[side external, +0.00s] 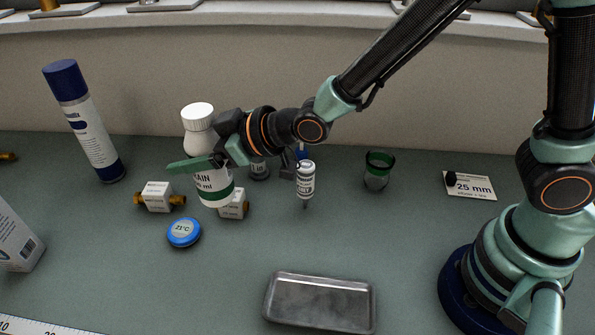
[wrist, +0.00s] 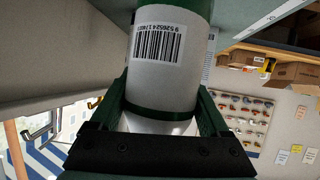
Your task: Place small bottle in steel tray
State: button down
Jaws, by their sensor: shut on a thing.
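In the wrist view, the bottle (wrist: 163,75) shows a barcode and green bands between the fingers of my gripper (wrist: 160,112). The steel tray (side external: 320,302) lies empty at the front of the bench, right of the bottle. A much smaller labelled vial (side external: 305,182) stands below my forearm, and another dark one (side external: 258,170) is partly hidden.
Boxed brass fittings (side external: 157,197) and (side external: 234,206) lie near the held bottle, with a round blue gauge (side external: 184,232) in front. A spray can (side external: 90,125) leans left. A green-rimmed glass (side external: 377,172) and a "25 mm" card (side external: 470,186) are right. Bench before the tray's left is clear.

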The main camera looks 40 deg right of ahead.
notch_tip(320, 180, down, 12)
jog(key=shift+r, duration=0.2)
dwell(0.4)
grip_release()
jog(key=shift+f, duration=0.2)
jog(key=v, duration=0.7)
jog(key=shift+s+r, duration=0.2)
